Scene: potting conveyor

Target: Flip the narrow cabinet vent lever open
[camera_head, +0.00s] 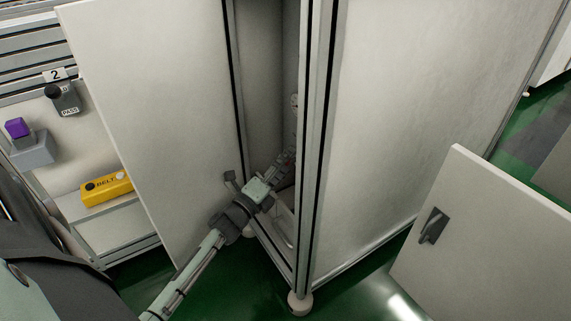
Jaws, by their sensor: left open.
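The narrow cabinet (312,120) stands in the middle of the view, with pale panels and a metal frame. Its tall, narrow opening faces me. My left arm comes in from the lower left, and my left gripper (285,162) is at the opening, reaching inside. The gripper is small and partly hidden by its own wrist and the frame; I see nothing held in it. A small pale round part (294,100) shows inside, above the gripper, beside the frame post. I cannot tell whether it belongs to the vent lever; no lever shows clearly. My right gripper is not in view.
A large white panel (150,90) stands left of the opening. A white door with a dark handle (432,226) stands at the right. A workbench at the left holds a yellow BELT box (107,188) and a purple block (17,127). Green floor shows below.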

